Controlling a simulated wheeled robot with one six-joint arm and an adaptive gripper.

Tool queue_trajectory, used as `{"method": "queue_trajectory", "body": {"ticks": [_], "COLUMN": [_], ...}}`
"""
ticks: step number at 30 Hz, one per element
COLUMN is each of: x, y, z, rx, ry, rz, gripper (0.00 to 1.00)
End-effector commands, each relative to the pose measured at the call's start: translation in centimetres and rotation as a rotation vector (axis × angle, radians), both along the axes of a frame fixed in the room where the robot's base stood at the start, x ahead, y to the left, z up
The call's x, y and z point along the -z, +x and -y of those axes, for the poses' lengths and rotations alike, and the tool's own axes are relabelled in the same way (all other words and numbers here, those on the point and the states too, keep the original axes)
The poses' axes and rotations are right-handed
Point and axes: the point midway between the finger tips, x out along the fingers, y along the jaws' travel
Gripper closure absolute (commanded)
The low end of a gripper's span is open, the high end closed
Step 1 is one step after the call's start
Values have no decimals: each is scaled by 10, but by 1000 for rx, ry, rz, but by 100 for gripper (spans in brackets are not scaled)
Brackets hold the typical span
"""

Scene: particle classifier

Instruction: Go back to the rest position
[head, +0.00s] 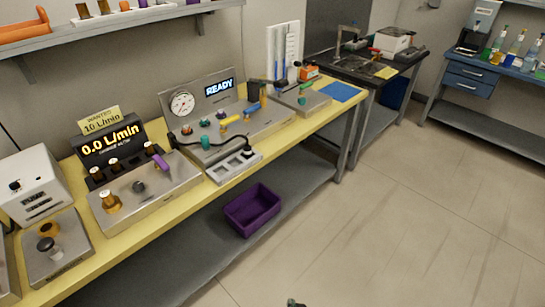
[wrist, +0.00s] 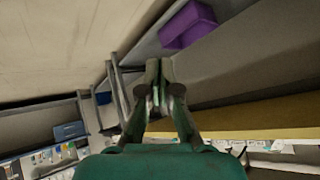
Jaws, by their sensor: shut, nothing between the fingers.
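My gripper (wrist: 158,72) is in the middle of the wrist view, its two fingers together and empty, with its green body below. It touches nothing that I can see. In the head view only a small dark tip, perhaps of my arm, shows at the bottom edge. The yellow bench (head: 215,187) runs along the left of the head view. The particle classifier panel on it has a dial gauge (head: 182,103) and a display reading READY (head: 219,87). Another display (head: 110,143) reads 0.0 L/min, below a tag reading WANTED 10 L/min.
A purple bin (head: 252,210) sits on the bench's lower shelf; it also shows in the wrist view (wrist: 188,24). A blue bench (head: 500,71) with bottles stands at the back right. A wall shelf (head: 110,24) hangs above the bench. The floor (head: 400,220) at right is clear.

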Motion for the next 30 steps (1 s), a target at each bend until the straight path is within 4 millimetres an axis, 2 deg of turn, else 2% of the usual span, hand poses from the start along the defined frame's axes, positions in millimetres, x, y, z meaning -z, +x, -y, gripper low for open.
{"method": "queue_trajectory", "body": {"ticks": [1,8,14,23,30], "x": [0,-19,-49,-114,-181], "y": [-18,-84,-140,-217,-269], "z": [10,43,66,93,107], "rx": [-4,-32,-48,-59,-52], "ry": [-3,-23,-47,-99,-153], "rz": [12,100,180,300,395], "gripper": [100,100,100,100,100]}}
